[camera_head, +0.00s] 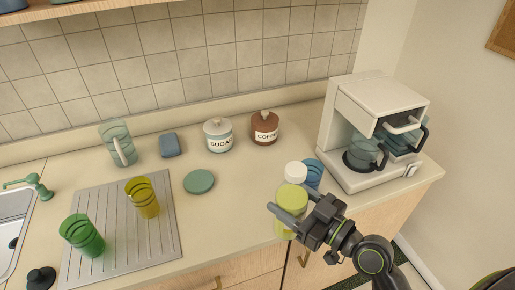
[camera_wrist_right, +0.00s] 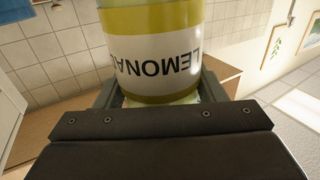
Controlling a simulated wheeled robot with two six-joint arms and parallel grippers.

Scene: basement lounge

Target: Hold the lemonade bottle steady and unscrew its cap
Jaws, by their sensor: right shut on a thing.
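The lemonade bottle (camera_head: 291,200) is yellow-green with a white cap (camera_head: 296,173) on top. It is upright near the counter's front edge in the head view. My right gripper (camera_head: 289,212) is shut around the bottle's body from the right. In the right wrist view the bottle (camera_wrist_right: 155,50) fills the middle, its LEMONADE label upside down, between the two fingers. I cannot tell whether the bottle's base touches the counter. My left gripper is not in view.
A blue cup (camera_head: 313,172) stands just behind the bottle. A coffee machine (camera_head: 350,120) is at the right. Sugar (camera_head: 218,136) and coffee (camera_head: 264,128) jars, a green lid (camera_head: 199,181) and a drainer (camera_head: 120,235) with two glasses are left. The counter left of the bottle is clear.

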